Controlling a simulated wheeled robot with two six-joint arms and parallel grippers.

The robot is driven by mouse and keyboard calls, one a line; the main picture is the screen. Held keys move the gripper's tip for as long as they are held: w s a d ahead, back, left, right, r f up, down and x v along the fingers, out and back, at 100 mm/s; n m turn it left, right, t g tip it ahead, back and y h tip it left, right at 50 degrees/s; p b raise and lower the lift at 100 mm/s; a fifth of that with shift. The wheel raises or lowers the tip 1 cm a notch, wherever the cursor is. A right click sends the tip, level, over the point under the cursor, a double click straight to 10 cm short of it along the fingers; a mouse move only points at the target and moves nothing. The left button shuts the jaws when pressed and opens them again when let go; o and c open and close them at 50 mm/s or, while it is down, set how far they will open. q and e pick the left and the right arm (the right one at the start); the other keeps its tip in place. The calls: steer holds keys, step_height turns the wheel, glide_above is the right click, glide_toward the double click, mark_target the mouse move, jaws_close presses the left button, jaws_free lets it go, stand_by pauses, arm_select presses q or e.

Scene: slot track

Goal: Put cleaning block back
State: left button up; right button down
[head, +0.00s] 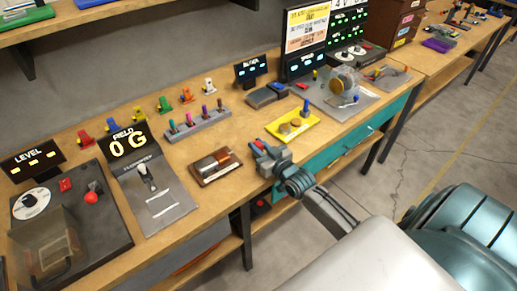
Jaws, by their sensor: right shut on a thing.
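My right gripper (264,150) is over the front edge of the bench, its arm coming in from the lower right. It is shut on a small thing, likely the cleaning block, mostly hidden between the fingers. Red and blue parts show at the fingertips. Left of it on the bench lies a brown wooden tray (203,180) with a brown and silvery piece (212,162) in it. The gripper is apart from this tray. My left gripper is not in view.
A grey rack (197,125) with several coloured-handled tools stands behind the tray. A yellow plate (308,121) with round pieces lies to the right. Bare bench surrounds the tray.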

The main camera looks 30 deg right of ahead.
mark_target(262, 147)
steer(key=c, duration=1.7)
jaws_free()
steer(key=shift+f, duration=0.15)
steer(key=shift+c, duration=0.2)
steer(key=o, duration=0.4)
steer(key=shift+o, duration=0.2)
steer(key=shift+r, duration=0.3)
steer(key=s+p, duration=0.1)
steer(key=s, duration=0.1)
steer(key=s+p, duration=0.1)
steer(key=p, duration=0.1)
steer(key=s+p, duration=0.2)
steer(key=shift+s+d+r, duration=0.2)
steer(key=shift+s+d, duration=0.05)
steer(key=shift+s, duration=0.05)
steer(key=s+p, duration=0.1)
steer(key=s, duration=0.5)
steer(key=shift+s+d+f, duration=0.2)
steer(key=shift+d+f, duration=0.05)
steer(key=shift+f, duration=0.05)
